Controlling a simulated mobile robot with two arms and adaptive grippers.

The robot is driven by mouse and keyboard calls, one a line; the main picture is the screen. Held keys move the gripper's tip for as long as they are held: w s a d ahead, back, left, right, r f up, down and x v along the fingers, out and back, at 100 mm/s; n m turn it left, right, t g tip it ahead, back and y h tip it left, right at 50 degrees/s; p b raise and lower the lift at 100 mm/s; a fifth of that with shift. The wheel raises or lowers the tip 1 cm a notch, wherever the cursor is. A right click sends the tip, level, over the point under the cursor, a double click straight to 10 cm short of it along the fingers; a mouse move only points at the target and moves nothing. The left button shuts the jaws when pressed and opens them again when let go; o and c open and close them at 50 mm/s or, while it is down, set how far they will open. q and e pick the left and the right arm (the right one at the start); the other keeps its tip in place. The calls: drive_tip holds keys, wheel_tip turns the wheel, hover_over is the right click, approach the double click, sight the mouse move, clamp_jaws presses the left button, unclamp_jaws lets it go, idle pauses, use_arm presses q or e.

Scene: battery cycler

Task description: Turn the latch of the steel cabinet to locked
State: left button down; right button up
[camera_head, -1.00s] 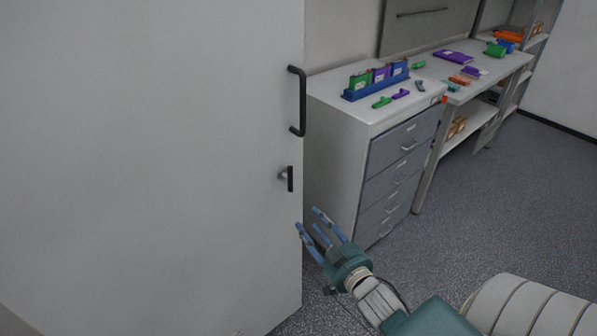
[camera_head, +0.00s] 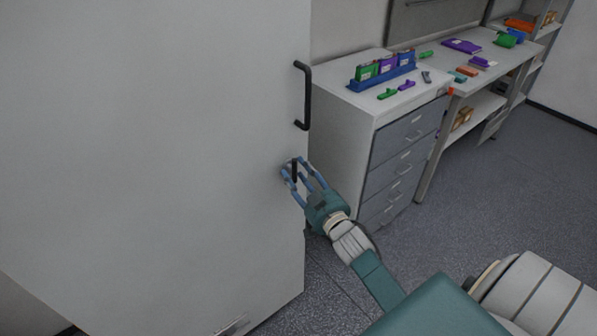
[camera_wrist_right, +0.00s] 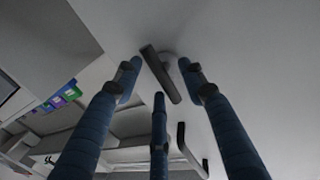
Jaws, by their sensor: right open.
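The steel cabinet (camera_head: 150,150) fills the left of the head view with its door shut. Its black latch (camera_head: 294,172) stands upright near the door's right edge, below the black pull handle (camera_head: 305,96). My right gripper (camera_head: 294,167) is open at the latch, with its blue fingers on either side of it. In the right wrist view, the latch (camera_wrist_right: 160,74) lies between the spread fingertips (camera_wrist_right: 160,75), and the pull handle (camera_wrist_right: 186,142) shows beyond. I cannot tell whether a finger touches the latch. My left gripper is out of view.
A drawer unit (camera_head: 340,148) stands right of the cabinet, with a blue rack (camera_head: 383,76) of coloured packs and small parts on top. A workbench (camera_head: 487,68) and shelving stand behind it. The floor (camera_head: 480,190) at the right is clear.

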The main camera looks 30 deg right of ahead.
clamp_jaws()
idle(0.4)
drive_tip(key=shift+a+n+t+y+b, duration=0.1)
drive_tip(key=shift+n+t+y+b, duration=0.4)
drive_tip(key=shift+n+b, duration=2.05)
drive_tip(key=shift+d+n+t+y+b, duration=0.1)
drive_tip(key=shift+n+t+y+b, duration=0.45)
drive_tip(key=shift+n, duration=3.55)
drive_tip(key=shift+a+n+t+y+b, duration=0.15)
drive_tip(key=shift+n+y+b, duration=0.6)
drive_tip(key=shift+n+b, duration=1.95)
drive_tip(key=shift+n+p, duration=0.6)
drive_tip(key=shift+n, duration=0.35)
